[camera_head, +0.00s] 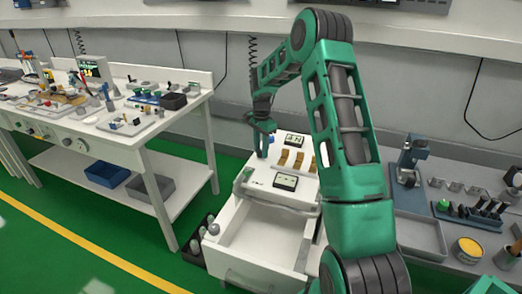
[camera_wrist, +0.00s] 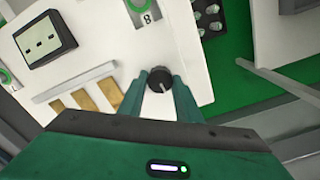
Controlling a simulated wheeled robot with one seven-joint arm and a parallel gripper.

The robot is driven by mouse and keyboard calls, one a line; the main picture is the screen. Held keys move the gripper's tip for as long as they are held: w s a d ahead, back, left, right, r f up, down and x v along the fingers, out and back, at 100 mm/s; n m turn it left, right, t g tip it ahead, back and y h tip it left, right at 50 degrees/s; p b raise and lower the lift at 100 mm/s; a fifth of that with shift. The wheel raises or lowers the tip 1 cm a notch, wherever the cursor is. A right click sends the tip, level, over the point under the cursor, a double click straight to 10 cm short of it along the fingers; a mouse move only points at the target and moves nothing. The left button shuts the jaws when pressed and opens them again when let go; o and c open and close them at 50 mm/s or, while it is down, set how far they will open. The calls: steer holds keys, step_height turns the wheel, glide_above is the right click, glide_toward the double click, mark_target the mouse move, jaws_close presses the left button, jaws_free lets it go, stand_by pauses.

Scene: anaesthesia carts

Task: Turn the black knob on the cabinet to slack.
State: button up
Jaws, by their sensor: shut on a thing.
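The black knob (camera_wrist: 160,78) shows in the wrist view on the white top of the cabinet, with a light pointer line on its face. My gripper (camera_wrist: 160,86) has its two green fingers on either side of the knob and is shut on it. In the head view the cabinet (camera_head: 232,215) is a white cart with an open, empty-looking drawer (camera_head: 262,237). My gripper (camera_head: 264,143) is at the back left of its top, and the knob is hidden there.
The cabinet top also bears brass-coloured strips (camera_head: 283,157) and a dark-framed display (camera_head: 286,181). A white workbench (camera_head: 140,143) with many small items stands at left. A grey bench (camera_head: 420,236) with a blue device (camera_head: 411,155) is at right. Bottles stand in a dark rack (camera_head: 193,250) beside the cabinet.

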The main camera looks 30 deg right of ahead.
steer(key=n, duration=0.4)
steer(key=shift+w+a+r+n, duration=0.1)
steer(key=shift+w+a+n, duration=0.15)
steer(key=shift+n, duration=0.15)
steer(key=shift+c, duration=0.2)
steer(key=n, duration=0.3)
steer(key=shift+n, duration=0.4)
steer(key=n, duration=0.4)
steer(key=shift+n, duration=2.2)
steer(key=shift+s+d, duration=0.1)
steer(key=o, duration=1)
steer(key=shift+o, duration=0.3)
steer(key=shift+s, duration=0.1)
